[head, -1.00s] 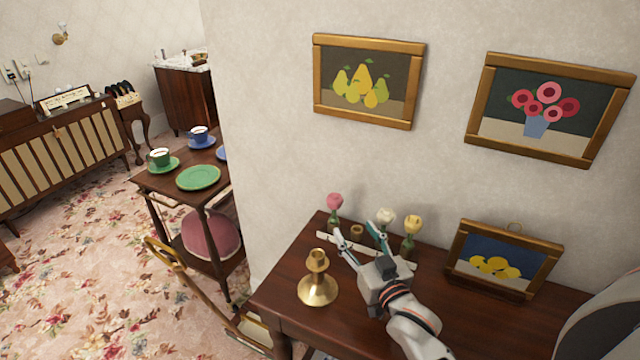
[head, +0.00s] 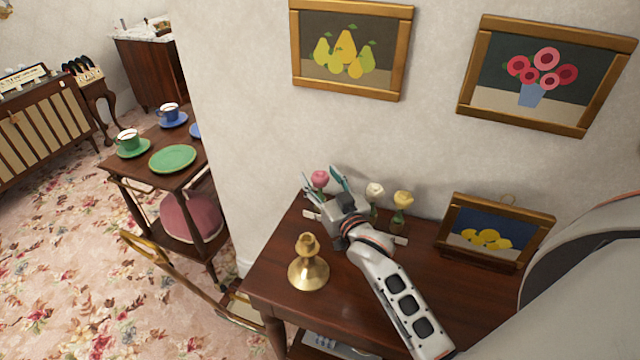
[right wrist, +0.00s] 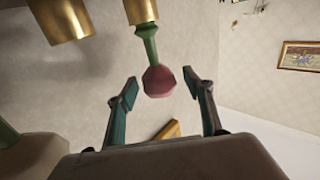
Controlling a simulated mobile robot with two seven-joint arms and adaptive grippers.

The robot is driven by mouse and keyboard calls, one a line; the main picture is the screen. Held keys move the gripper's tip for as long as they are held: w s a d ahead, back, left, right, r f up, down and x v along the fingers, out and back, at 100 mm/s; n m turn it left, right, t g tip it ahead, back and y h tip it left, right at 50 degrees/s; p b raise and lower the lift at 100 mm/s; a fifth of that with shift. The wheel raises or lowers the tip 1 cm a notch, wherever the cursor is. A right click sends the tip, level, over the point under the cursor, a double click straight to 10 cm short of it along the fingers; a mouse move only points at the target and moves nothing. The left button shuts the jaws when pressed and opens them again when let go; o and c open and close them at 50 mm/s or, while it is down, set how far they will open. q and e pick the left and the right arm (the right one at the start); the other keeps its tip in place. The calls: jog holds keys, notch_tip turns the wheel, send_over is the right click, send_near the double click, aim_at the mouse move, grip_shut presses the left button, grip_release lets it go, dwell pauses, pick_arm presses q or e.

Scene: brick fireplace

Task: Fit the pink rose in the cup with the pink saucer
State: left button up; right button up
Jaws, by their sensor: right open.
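The pink rose (head: 320,178) stands near the wall on the dark wooden table; in the right wrist view its bloom (right wrist: 159,81) and green stem (right wrist: 149,45) show. My right gripper (head: 321,183) is open, its fingers on either side of the bloom in the head view. In the right wrist view the rose lies between and just beyond the open fingertips (right wrist: 160,92), with gaps at both sides. The rose's lower part is hidden behind the gripper in the head view. No cup with a pink saucer shows. My left gripper is not in view.
A brass candlestick (head: 308,268) stands at the table's (head: 440,290) front left. A white rose (head: 374,191), a yellow rose (head: 402,201) and a framed lemon picture (head: 493,238) stand to the right. A trolley (head: 135,170) at left holds a green cup (head: 128,140) and a blue cup (head: 170,115).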

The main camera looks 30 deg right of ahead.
jog(key=shift+w, duration=0.2)
jog(key=c, duration=1.2)
jog(key=shift+r, duration=0.15)
